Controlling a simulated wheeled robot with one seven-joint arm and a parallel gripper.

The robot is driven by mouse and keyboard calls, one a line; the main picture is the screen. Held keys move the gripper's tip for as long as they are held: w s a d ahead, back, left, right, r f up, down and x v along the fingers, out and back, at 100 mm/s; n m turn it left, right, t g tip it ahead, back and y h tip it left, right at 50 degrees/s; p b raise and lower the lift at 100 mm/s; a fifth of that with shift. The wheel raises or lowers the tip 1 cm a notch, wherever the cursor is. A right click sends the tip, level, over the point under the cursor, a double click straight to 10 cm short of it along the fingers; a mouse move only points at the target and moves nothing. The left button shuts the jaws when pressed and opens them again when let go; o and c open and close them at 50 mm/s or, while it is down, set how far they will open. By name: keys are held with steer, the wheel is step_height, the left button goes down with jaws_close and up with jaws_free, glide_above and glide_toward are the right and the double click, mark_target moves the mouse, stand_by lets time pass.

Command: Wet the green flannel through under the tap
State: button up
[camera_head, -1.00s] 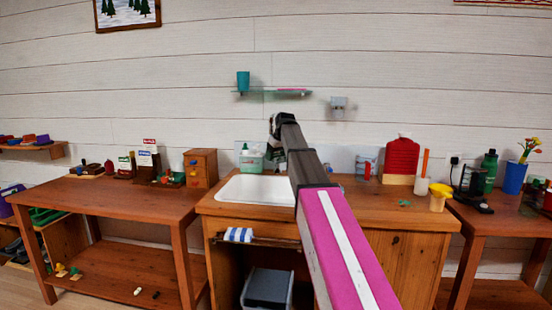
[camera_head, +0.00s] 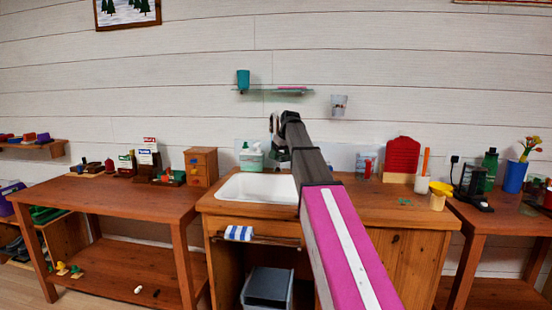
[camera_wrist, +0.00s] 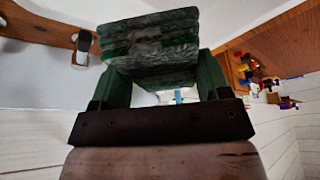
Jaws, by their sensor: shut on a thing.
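My gripper (camera_wrist: 160,72) is shut on the green flannel (camera_wrist: 150,40), a thick folded pad between its two fingers in the wrist view. The flannel looks dark and mottled; I cannot tell how wet it is. In the head view my gripper (camera_head: 281,152) hangs over the back of the white basin (camera_head: 258,187), and my arm covers the basin's right side. I cannot make out the tap clearly beside my gripper, nor any running water.
A soap bottle (camera_head: 251,157) stands behind the basin. A blue-striped cloth (camera_head: 239,233) hangs at the counter front. A red hot-water bottle (camera_head: 402,156) and a yellow cup (camera_head: 440,195) stand at right. A glass shelf (camera_head: 272,90) is above. The left table (camera_head: 120,194) has free room in front.

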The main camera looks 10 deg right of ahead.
steer(key=s+d, duration=0.3)
steer(key=s, duration=0.2)
steer(key=shift+s+d, duration=0.2)
steer(key=shift+s, duration=0.05)
stand_by(0.3)
stand_by(1.2)
steer(key=s+d+r, duration=0.2)
steer(key=s+r, duration=0.2)
steer(key=shift+d, duration=0.35)
steer(key=shift+s, duration=0.1)
stand_by(0.5)
